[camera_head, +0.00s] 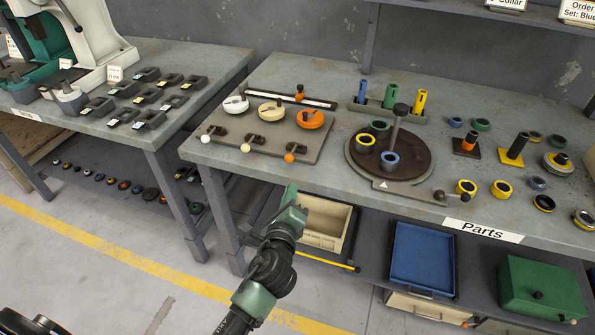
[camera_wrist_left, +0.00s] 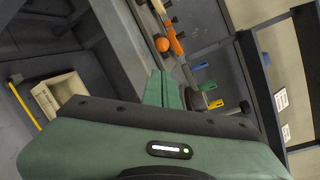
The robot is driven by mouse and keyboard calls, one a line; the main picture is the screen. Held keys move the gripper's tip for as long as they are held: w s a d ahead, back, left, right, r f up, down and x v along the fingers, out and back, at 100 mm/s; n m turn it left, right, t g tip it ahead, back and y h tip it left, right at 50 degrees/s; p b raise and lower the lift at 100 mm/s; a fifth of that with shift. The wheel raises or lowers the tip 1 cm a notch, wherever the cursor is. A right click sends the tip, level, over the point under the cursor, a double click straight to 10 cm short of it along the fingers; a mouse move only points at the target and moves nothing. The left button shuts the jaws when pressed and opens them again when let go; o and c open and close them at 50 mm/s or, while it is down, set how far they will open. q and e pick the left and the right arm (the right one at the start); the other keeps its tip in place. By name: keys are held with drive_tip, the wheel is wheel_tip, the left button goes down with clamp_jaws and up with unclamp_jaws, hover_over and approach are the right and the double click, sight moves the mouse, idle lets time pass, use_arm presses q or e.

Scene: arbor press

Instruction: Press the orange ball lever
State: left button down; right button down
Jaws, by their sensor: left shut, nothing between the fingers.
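The orange ball lever (camera_head: 289,158) sticks out at the front edge of a grey panel on the right-hand table, the rightmost of three ball levers. Behind it is an orange round piece (camera_head: 310,119). In the left wrist view the orange ball (camera_wrist_left: 162,44) shows just beyond my fingertips. My left gripper (camera_head: 291,193) is shut and empty, in front of the table edge and below the orange ball in the picture, apart from it. In the left wrist view its green fingers (camera_wrist_left: 164,86) are together. My right gripper is in neither view.
A white ball lever (camera_head: 206,139) and a cream ball lever (camera_head: 246,148) stand left of the orange one. A round dark turntable (camera_head: 410,160) with rings sits to the right. A beige bin (camera_head: 325,222) and blue tray (camera_head: 421,258) are on the shelf below.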

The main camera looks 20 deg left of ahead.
sight(296, 177)
use_arm(q)
drive_tip(key=x, duration=0.9)
drive_tip(key=shift+w+f, duration=0.1)
drive_tip(key=shift+w, duration=0.3)
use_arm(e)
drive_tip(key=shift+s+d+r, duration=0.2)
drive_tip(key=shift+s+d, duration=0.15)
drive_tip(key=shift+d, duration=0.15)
